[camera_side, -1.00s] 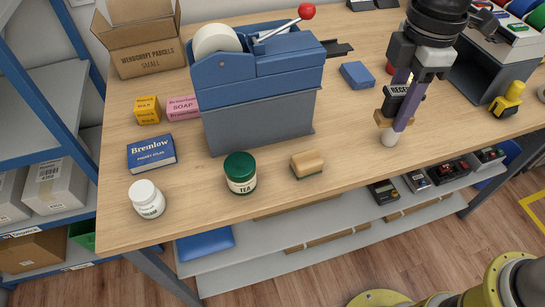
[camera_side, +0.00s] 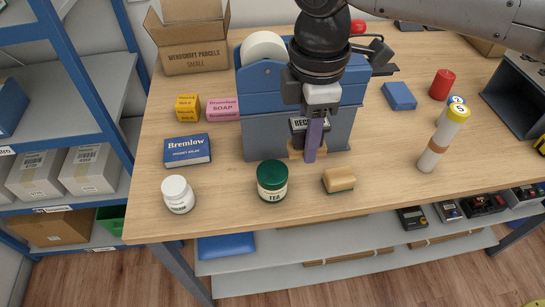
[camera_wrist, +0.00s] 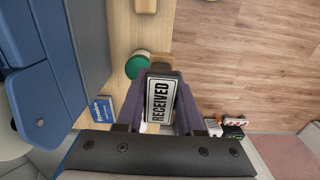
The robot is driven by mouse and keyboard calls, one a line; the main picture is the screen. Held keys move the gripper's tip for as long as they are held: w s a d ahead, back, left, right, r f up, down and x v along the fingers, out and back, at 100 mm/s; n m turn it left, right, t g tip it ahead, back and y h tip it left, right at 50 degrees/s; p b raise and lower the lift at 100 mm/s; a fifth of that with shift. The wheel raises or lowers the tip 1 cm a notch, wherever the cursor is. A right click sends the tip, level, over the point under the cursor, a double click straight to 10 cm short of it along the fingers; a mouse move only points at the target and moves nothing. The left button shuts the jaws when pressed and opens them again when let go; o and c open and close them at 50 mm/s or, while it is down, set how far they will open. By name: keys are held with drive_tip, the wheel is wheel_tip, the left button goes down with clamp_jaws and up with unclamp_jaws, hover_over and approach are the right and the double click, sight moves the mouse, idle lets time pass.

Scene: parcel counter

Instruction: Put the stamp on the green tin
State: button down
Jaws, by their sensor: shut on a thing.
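My gripper (camera_side: 312,150) is shut on the stamp (camera_side: 299,124), a dark block with a "RECEIVED" label and a wooden part at its lower end. In the wrist view the stamp (camera_wrist: 160,102) sits between the two purple fingers. The green tin (camera_side: 272,184), with a dark green lid and a pale "TEA" label, stands upright on the counter. In the side view the stamp appears up and to the right of the tin, apart from it. The tin's lid (camera_wrist: 136,66) shows beside the stamp in the wrist view.
A blue tape dispenser (camera_side: 262,95) stands close behind the gripper. A wooden-looking block (camera_side: 339,180) lies just right of the tin.

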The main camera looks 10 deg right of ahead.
hover_over(272, 171)
wheel_tip(272, 171, down, 7)
drive_tip(key=shift+r, duration=0.1)
drive_tip(key=shift+f, duration=1.45)
drive_tip(key=shift+f, duration=0.1)
drive_tip(key=c, duration=0.5)
unclamp_jaws()
drive_tip(key=shift+c, duration=0.2)
wheel_tip(272, 171, up, 8)
drive_tip(key=shift+d+f, duration=0.1)
